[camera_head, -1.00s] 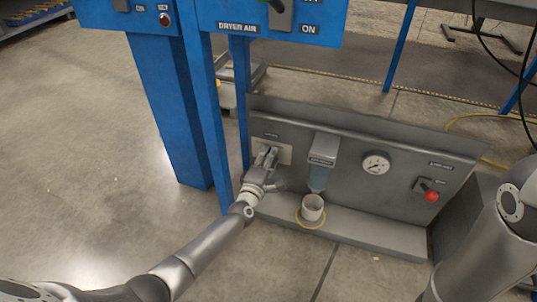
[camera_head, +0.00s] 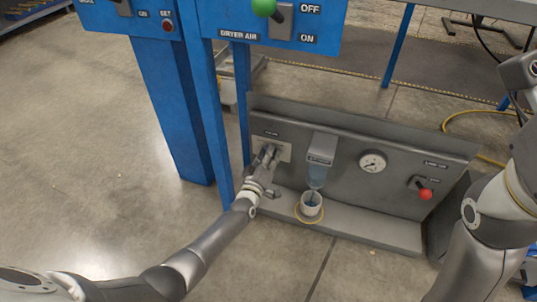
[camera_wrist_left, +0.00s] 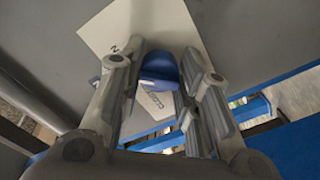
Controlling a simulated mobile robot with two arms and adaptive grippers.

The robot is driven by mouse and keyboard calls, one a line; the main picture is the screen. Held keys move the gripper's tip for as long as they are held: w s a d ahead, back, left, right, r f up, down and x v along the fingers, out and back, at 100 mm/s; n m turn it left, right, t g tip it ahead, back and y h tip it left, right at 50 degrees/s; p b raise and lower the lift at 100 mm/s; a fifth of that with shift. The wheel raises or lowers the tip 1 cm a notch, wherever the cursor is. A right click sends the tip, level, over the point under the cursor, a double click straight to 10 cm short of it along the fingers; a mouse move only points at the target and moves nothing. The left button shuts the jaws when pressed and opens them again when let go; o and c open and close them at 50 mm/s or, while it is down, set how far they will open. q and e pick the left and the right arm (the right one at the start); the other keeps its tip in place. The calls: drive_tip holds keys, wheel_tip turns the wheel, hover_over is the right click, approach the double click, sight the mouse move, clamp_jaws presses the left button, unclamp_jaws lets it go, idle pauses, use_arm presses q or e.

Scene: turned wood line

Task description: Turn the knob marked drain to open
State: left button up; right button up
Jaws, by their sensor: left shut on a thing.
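The drain knob is a blue knob (camera_wrist_left: 157,66) on a pale label plate (camera_wrist_left: 112,28) in the left wrist view. My left gripper (camera_wrist_left: 160,80) has a finger on each side of it and is shut on it. In the head view the left gripper (camera_head: 268,153) reaches the plate (camera_head: 286,151) at the left of the grey panel and hides most of the knob. The plate's lettering is only partly readable. My right arm shows at the right edge, but its gripper is not in view.
The grey panel (camera_head: 345,175) also carries a bowl (camera_head: 318,177) with bluish contents, a gauge (camera_head: 372,162) and a red-knobbed lever (camera_head: 425,193). A pale cup (camera_head: 311,204) stands on its ledge. A blue post (camera_head: 212,120) rises close left of my arm.

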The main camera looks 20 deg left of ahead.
use_arm(q)
drive_tip(key=shift+f+m, duration=0.15)
drive_tip(key=shift+m, duration=0.15)
drive_tip(key=o, duration=1)
drive_tip(key=shift+s+a, duration=0.1)
drive_tip(key=shift+s, duration=3.65)
